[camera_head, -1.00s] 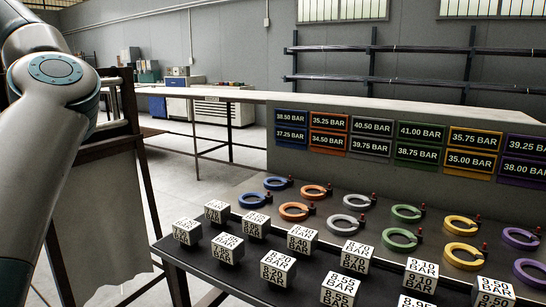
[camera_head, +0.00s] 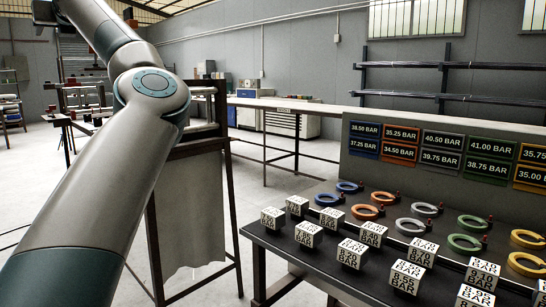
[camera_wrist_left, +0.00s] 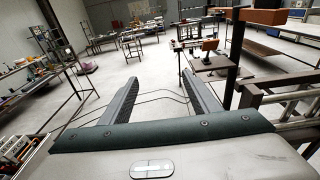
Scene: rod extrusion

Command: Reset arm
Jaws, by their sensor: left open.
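My left arm (camera_head: 150,85) crosses the left of the head view, its upper part bent back and away toward the far left. The left gripper's fingers cannot be made out clearly in the head view. In the left wrist view, my left gripper (camera_wrist_left: 158,88) has its two dark fingers wide apart. Nothing is between them but distant floor and cables. My right gripper is in neither view.
At the right, a dark table holds white labelled BAR blocks (camera_head: 309,234) and coloured rings (camera_head: 348,187), with BAR plates (camera_head: 441,140) behind. A cloth-hung rack (camera_head: 192,210) stands just behind my left arm. Open floor (camera_head: 40,185) lies at the left.

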